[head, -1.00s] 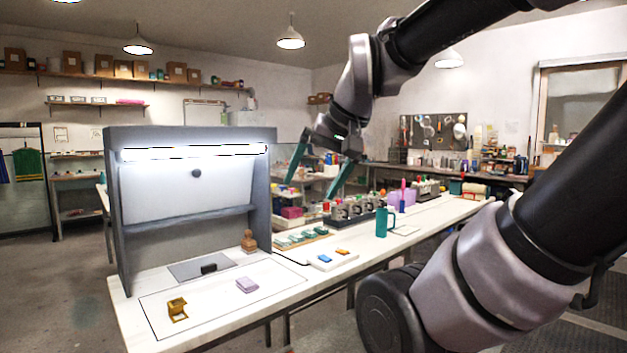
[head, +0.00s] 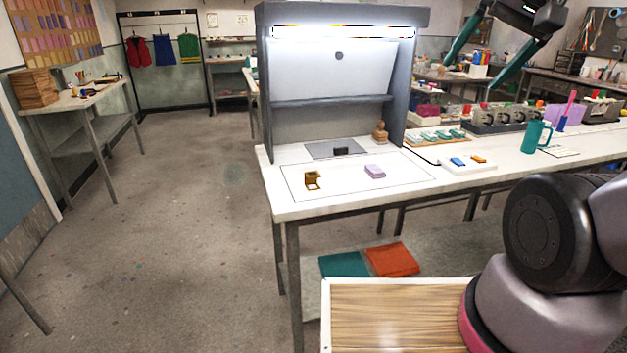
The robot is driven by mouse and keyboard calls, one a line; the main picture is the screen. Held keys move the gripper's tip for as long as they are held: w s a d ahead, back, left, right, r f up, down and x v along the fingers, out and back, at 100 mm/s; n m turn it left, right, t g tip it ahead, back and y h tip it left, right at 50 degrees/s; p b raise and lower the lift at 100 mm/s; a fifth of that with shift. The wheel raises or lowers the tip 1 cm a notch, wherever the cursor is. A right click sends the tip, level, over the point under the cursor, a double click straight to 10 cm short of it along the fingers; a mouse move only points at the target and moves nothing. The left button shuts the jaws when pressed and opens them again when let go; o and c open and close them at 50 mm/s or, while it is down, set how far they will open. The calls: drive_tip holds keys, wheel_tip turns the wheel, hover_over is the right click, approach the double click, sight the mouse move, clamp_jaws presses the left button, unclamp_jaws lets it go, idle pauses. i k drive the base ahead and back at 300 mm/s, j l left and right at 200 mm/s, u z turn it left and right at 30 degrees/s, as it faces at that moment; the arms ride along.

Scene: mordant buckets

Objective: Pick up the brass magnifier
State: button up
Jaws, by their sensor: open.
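The brass magnifier (head: 312,180) is a small folding, gold-coloured stand. It rests on the white bench top (head: 300,208) near the left end, inside a thin outlined rectangle. My gripper (head: 488,66) is at the upper right of the head view, its two teal fingers spread wide apart and empty. It is well above the bench and far to the right of the magnifier. Nothing hides the magnifier.
A grey light booth (head: 262,90) stands behind the magnifier. A lilac block (head: 375,171) lies to its right, a dark block (head: 341,151) behind it. Open floor (head: 180,240) lies left of the bench.

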sight(313, 180)
drive_tip(key=j, duration=1.25)
drive_tip(key=k+j, duration=0.15)
drive_tip(key=j, duration=1.05)
drive_tip(key=i+z, duration=0.05)
